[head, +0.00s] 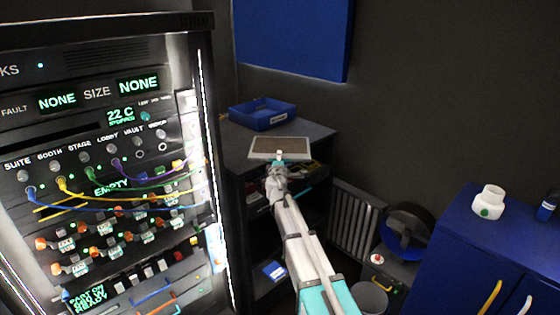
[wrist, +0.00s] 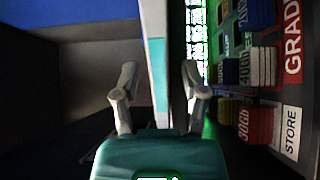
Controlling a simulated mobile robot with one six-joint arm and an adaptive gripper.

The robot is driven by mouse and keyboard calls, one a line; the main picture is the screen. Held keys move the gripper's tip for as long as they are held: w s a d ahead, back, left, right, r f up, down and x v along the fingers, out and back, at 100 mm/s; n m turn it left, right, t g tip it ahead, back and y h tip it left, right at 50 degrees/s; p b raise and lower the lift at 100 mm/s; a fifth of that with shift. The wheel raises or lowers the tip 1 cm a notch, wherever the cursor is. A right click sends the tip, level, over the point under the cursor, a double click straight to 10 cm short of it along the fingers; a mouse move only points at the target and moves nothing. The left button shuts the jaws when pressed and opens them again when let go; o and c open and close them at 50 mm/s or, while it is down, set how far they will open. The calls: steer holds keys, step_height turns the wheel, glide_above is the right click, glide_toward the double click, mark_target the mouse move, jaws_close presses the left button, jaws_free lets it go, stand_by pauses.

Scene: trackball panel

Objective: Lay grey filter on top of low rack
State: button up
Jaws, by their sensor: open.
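The grey filter (head: 279,149), a flat panel with a brownish-grey face and a pale rim, lies about level at the front edge of the low rack's top. Whether it rests fully on the top or stands slightly above it, I cannot tell. The low rack (head: 240,148) is dark, with open shelves. My gripper (head: 279,163) is at the filter's near edge. In the wrist view, its open fingers (wrist: 159,88) stand on either side of a thin pale and teal strip (wrist: 155,60), apparently the filter's edge, with gaps beside it. The filter's underside is hidden.
A blue tray (head: 262,114) stands on the rack top behind the filter. A tall lit panel cabinet (head: 105,150) rises close on the left. A blue cabinet (head: 480,240) with a white jar (head: 489,202) stands at right. A ribbed radiator (head: 354,222) is beside the rack.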

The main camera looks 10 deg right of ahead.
steer(key=shift+r, duration=0.15)
steer(key=s+a, duration=0.2)
steer(key=s, duration=1)
steer(key=shift+d, duration=0.15)
stand_by(0.5)
steer(key=s+d+f+m+g+h, duration=0.5)
steer(key=s+d+f+m+g, duration=0.5)
steer(key=d+m, duration=0.25)
steer(key=s+a+f+m+g+y, duration=0.2)
steer(key=s+f+g+y, duration=0.2)
steer(key=s, duration=0.6)
steer(key=s+a+f+m+g+y, duration=0.1)
steer(key=s+a+f+g+y, duration=0.2)
steer(key=s, duration=0.6)
step_height(320, 180, down, 2)
steer(key=shift+s+f+m+g+y, duration=0.1)
steer(key=shift+s+m+g+y, duration=0.3)
steer(key=shift+g, duration=0.1)
